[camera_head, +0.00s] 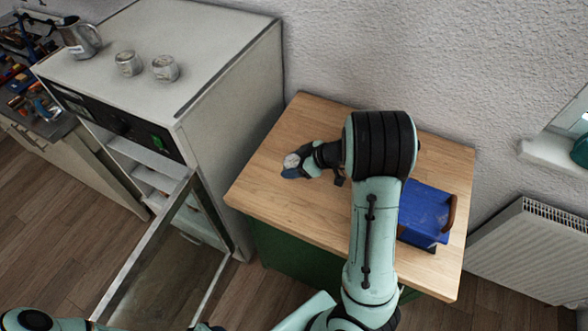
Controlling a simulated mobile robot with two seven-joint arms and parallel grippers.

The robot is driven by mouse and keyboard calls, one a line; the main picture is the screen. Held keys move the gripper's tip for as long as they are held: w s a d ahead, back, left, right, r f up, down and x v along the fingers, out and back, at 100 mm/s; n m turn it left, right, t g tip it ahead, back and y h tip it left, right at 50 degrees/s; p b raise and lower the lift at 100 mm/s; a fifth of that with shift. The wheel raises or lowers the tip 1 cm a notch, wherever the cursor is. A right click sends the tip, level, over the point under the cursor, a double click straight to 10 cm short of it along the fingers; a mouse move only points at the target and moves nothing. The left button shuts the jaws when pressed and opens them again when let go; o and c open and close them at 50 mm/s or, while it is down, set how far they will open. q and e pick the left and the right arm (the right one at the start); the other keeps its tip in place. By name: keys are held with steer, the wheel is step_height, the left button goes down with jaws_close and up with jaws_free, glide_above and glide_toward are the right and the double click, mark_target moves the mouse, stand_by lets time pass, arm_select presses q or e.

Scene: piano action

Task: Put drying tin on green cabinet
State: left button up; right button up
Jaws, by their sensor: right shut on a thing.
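The green cabinet has a light wooden top (270,190) and a dark green side below it. My right arm reaches over this top from the front. My right gripper (293,168) is above the left part of the top, shut on a small tin with a pale, silvery top (291,160). The fingers hide most of the tin, and I cannot tell whether its base touches the wood. A part of my left arm shows at the bottom left edge, but its gripper is not clearly visible.
A white drying cabinet (235,85) stands to the left with its glass door (150,265) open. Two similar tins (128,63) (165,68) and a metal jug (80,38) stand on it. A blue box (425,212) sits on the wooden top's right. The top's left and back are mostly clear.

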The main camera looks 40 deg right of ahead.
step_height(320, 180, down, 2)
steer(key=shift+f, duration=0.15)
steer(key=shift+w+f, duration=0.1)
steer(key=shift+f, duration=0.2)
arm_select(q)
steer(key=shift+w+r, duration=0.2)
steer(key=shift+w, duration=0.2)
arm_select(e)
steer(key=shift+f, duration=0.2)
arm_select(q)
steer(key=shift+s+f, duration=0.3)
steer(key=shift+s, duration=0.2)
arm_select(e)
steer(key=o, duration=1.1)
